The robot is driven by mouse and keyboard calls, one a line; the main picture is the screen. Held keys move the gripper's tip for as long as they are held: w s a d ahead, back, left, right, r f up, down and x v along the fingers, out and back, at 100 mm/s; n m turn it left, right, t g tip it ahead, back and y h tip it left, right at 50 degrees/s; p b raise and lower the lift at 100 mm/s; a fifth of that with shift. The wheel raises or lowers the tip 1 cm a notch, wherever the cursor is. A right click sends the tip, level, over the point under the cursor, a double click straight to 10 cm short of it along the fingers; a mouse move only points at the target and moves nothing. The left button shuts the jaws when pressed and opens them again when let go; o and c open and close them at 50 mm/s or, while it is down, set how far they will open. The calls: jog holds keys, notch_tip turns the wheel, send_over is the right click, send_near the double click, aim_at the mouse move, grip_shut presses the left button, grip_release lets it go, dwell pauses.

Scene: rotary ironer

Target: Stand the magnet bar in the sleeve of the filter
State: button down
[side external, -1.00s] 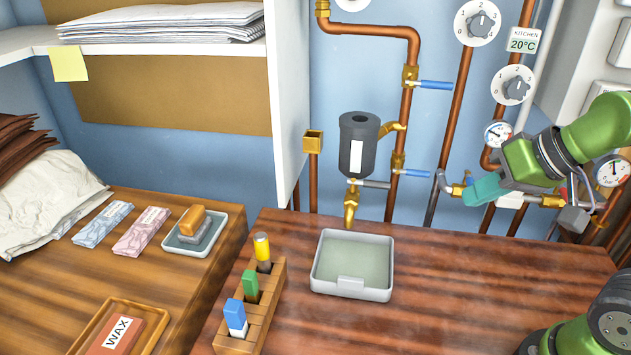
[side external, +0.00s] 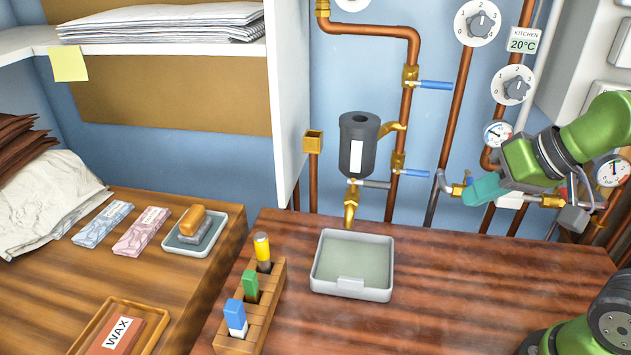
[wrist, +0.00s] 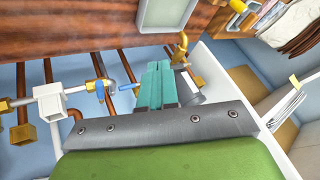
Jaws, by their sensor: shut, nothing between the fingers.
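The dark grey filter (side external: 357,150) hangs upright on the blue wall, with a white label and a round dark opening in its top. I cannot tell which is the magnet bar. My gripper (side external: 470,196) is right of the filter, in front of the pipes, apart from both filter and rack. Its teal fingers (wrist: 153,88) are shut and empty. In the wrist view they partly hide the filter.
A shallow grey tray (side external: 352,293) stands below the filter's brass tap (side external: 351,203). Copper pipes and blue-handled valves (side external: 434,85) line the wall. The bench right of the tray is clear.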

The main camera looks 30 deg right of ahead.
jog(key=c, duration=0.8)
grip_release()
